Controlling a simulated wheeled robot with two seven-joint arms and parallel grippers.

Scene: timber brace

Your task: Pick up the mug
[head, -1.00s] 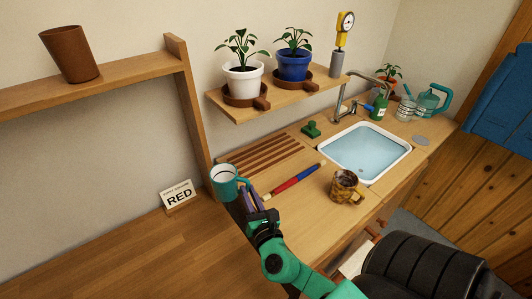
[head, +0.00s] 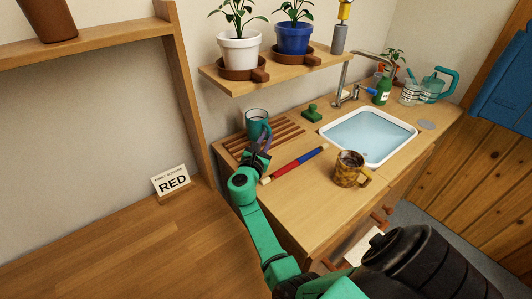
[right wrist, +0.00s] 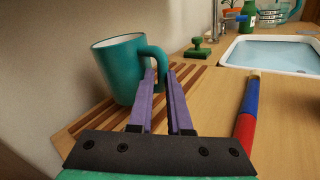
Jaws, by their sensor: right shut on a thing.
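A teal mug (head: 257,122) with a pale inside is upright over the slatted wooden drainboard (head: 232,149). In the right wrist view, the mug (right wrist: 120,68) is at upper left with its handle toward me. My right gripper (head: 265,143) is shut on the handle, with its purple fingers (right wrist: 161,74) at it. I cannot tell whether the mug's base touches the slats. A second mug, mottled brown and yellow (head: 348,167), stands on the counter near the sink, apart from the gripper. My left gripper is out of view.
A red and blue rod (head: 294,163) lies right of the gripper. A green stamp-like object (head: 312,113) and the water-filled sink (head: 368,136) are beyond. A shelf (head: 275,79) with potted plants overhangs the back. A RED sign (head: 171,182) stands left.

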